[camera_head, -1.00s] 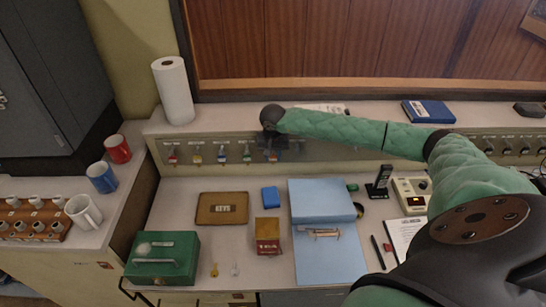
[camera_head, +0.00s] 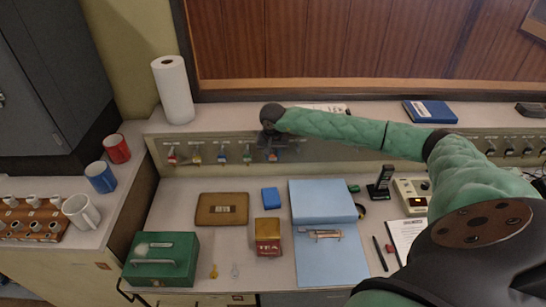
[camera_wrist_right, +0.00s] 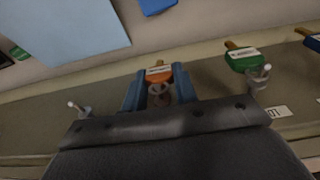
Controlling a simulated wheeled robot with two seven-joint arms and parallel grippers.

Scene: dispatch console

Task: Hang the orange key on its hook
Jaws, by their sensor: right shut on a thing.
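The orange key (camera_wrist_right: 158,73) is between the two blue fingers of my right gripper (camera_wrist_right: 160,88) in the right wrist view. The gripper is shut on it. A metal hook (camera_wrist_right: 158,95) shows between the fingers, right at the key; I cannot tell whether the key hangs on it. In the head view my right gripper (camera_head: 272,148) is at the hook panel (camera_head: 322,150), just right of the green key (camera_head: 247,154). A bit of the orange key (camera_head: 272,157) shows under the dark wrist. My left gripper is not in view.
The green key also hangs close by in the right wrist view (camera_wrist_right: 243,60). A bare hook (camera_wrist_right: 78,108) is on the other side. Red (camera_head: 172,157), yellow (camera_head: 196,157) and blue (camera_head: 221,156) keys hang further left. A tea tin (camera_head: 268,238) and blue folder (camera_head: 322,202) lie below.

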